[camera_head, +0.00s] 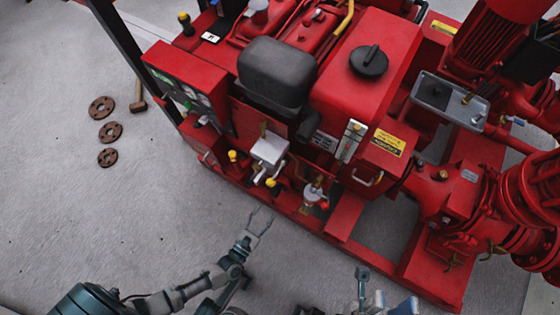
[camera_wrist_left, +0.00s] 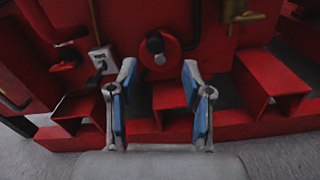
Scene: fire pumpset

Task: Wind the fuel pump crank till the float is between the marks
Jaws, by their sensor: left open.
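The red fuel tank (camera_head: 372,75) carries a narrow upright gauge (camera_head: 350,141) with a yellow top on its front; its float and marks are too small to read. Below it sits a small metal fitting (camera_head: 314,190) with a red knob, possibly the pump and crank. The left wrist view shows a red round hub (camera_wrist_left: 170,44) with a dark centre and knob beyond the fingers; I cannot tell if it is the crank. My left gripper (camera_head: 260,222) is open and empty before the skid; its blue-padded fingers show apart (camera_wrist_left: 157,105). My right gripper (camera_head: 383,297) is partly cut off at the bottom edge.
The red skid rail (camera_head: 300,216) runs along the front of the pumpset. A silver box (camera_head: 269,150) and yellow-knobbed valves (camera_head: 233,156) stand left of the fitting. Red pipework (camera_head: 525,205) fills the right.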

